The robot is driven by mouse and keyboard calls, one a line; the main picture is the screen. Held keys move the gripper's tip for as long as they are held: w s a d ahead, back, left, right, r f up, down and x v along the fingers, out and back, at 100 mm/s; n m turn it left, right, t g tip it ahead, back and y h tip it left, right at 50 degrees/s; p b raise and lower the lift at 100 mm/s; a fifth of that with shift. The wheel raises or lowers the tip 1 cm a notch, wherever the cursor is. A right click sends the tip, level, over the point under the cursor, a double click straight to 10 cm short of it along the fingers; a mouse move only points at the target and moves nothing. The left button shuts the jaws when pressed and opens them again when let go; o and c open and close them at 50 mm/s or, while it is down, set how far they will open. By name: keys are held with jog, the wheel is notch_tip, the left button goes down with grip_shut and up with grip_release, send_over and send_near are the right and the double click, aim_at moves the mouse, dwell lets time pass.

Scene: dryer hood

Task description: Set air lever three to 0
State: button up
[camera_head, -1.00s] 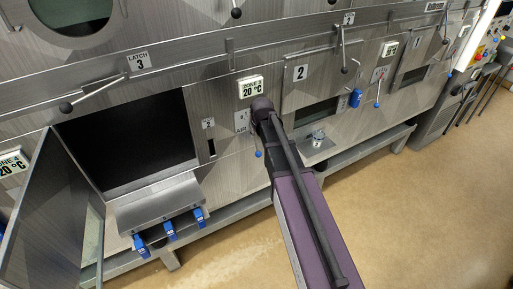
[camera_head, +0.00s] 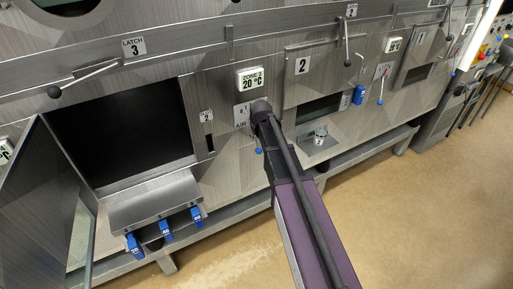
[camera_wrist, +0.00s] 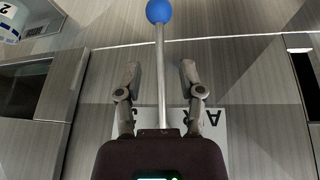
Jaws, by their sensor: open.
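Air lever three is a thin metal rod ending in a blue ball (camera_wrist: 158,11). In the wrist view the rod runs between the two fingers of my gripper (camera_wrist: 160,67), with a gap on each side. My gripper is open, and the ball lies beyond the fingertips. The lever's plate (camera_wrist: 207,122) with "AIR" lettering is upside down there and partly hidden by my gripper. In the head view the ball (camera_head: 258,151) hangs low beside my arm, which hides the gripper and most of the rod. The plate (camera_head: 241,115) shows a 0 and a 1.
A "20 °C" display (camera_head: 250,78) sits above the plate. An open door (camera_head: 38,205) and a shelf with blue-tagged items (camera_head: 155,205) are at the left. Another blue-ball lever (camera_head: 381,101) is at the right. Floor (camera_head: 430,200) is clear at the lower right.

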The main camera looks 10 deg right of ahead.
aim_at(257, 142)
jog(key=shift+b+x, duration=2.65)
jog(key=shift+x, duration=0.55)
grip_shut()
